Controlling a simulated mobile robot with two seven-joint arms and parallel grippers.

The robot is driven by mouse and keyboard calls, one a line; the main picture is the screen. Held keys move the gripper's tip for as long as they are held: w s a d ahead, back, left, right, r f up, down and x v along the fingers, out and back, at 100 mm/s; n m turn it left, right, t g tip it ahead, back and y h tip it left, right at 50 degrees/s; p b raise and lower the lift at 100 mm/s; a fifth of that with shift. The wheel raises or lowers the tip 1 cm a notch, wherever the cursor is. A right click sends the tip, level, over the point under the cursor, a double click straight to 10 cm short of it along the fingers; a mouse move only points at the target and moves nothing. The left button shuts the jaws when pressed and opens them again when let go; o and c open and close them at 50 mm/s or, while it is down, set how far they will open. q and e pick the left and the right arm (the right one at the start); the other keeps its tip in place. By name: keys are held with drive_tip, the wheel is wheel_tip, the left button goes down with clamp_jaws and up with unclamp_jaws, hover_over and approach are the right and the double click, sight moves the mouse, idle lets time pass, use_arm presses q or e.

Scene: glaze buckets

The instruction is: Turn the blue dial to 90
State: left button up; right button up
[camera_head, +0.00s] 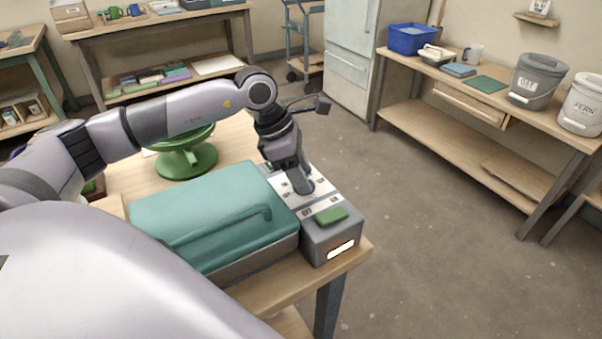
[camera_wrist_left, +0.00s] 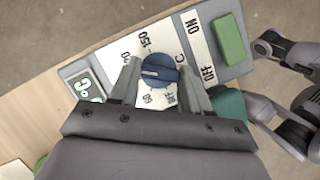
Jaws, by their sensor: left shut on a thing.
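The blue dial (camera_wrist_left: 159,71) sits on the white scale plate of a grey control box (camera_head: 318,243). My left gripper (camera_wrist_left: 159,66) is shut on the dial, one finger on each side. In the head view my left gripper (camera_head: 303,186) reaches down to the plate and mostly hides the dial. The dial's white mark points left in the wrist view, between the 60 and a number partly hidden by a finger. The 150 lies further round, above. A green switch (camera_head: 331,216), also in the wrist view (camera_wrist_left: 230,38), sits beside ON and OFF labels.
A teal lid with a handle (camera_head: 205,208) stands directly left of the control box. A green round stand (camera_head: 186,160) is behind it on the wooden table. Grey buckets (camera_head: 537,80) stand on the right bench. The floor to the right is clear.

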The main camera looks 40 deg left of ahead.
use_arm(q)
drive_tip(key=n+b, duration=0.1)
drive_tip(key=n, duration=0.2)
drive_tip(key=n+t+y+b, duration=0.1)
drive_tip(key=n, duration=0.1)
drive_tip(key=shift+d+n+t+y+b, duration=0.15)
drive_tip(key=shift+n+t+y+b, duration=0.15)
drive_tip(key=shift+n, duration=0.4)
drive_tip(key=shift+r, duration=0.1)
drive_tip(key=o, duration=1.1)
drive_tip(key=shift+c, duration=0.2)
drive_tip(key=shift+s, duration=0.1)
